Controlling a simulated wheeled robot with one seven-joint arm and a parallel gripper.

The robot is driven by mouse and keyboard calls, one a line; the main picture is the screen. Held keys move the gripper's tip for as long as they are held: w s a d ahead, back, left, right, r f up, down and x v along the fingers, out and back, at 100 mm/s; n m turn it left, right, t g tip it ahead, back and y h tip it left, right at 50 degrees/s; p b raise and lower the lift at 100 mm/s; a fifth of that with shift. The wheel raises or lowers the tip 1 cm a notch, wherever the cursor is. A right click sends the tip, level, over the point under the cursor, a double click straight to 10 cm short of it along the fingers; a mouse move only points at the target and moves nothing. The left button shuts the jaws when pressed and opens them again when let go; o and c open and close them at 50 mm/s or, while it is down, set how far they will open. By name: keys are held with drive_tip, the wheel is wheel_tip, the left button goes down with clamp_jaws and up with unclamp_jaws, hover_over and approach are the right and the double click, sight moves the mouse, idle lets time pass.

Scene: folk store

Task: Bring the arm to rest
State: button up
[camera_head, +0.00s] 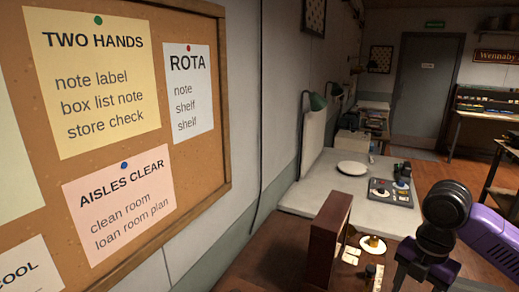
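My arm (447,222), in black and purple, shows at the lower right of the head view, in front of the tables. Its black joint stands upright, and a purple link (492,240) runs off to the right edge. I cannot make out any gripper fingers, so my gripper is not in view.
A cork board (215,150) with pinned notes fills the left wall. A brown wooden box (327,235) stands on the dark table (265,262). Behind it, a pale table (300,195) holds a white plate (353,168) and a grey tray (378,194). Floor shows at right.

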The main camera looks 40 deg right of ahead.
drive_tip(key=w+a+r+m+t+y, duration=0.1)
drive_tip(key=w+a+t, duration=0.3)
drive_tip(key=w+a, duration=0.45)
drive_tip(key=w+a+r+t+y, duration=0.1)
drive_tip(key=w+a+t, duration=0.3)
drive_tip(key=w, duration=0.8)
drive_tip(key=w+a+r+m+t+y+b, duration=0.1)
drive_tip(key=w+a+r+m+t, duration=0.3)
drive_tip(key=a, duration=0.6)
drive_tip(key=w+a+r+m+t+y+b, duration=0.1)
drive_tip(key=w+a+m+t, duration=0.2)
drive_tip(key=w+a+m, duration=0.45)
drive_tip(key=s+a+f+m+h+b, duration=0.1)
drive_tip(key=s+a+f+m+h, duration=0.25)
drive_tip(key=s+f, duration=0.4)
drive_tip(key=s+a+f+m+h, duration=0.25)
drive_tip(key=s+a+f, duration=0.25)
drive_tip(key=s, duration=0.6)
drive_tip(key=s+d+n+y, duration=0.1)
drive_tip(key=s+d, duration=0.1)
drive_tip(key=s, duration=0.8)
drive_tip(key=s+d+f+n+y+b, duration=0.1)
drive_tip(key=s, duration=0.9)
drive_tip(key=shift+d, duration=0.4)
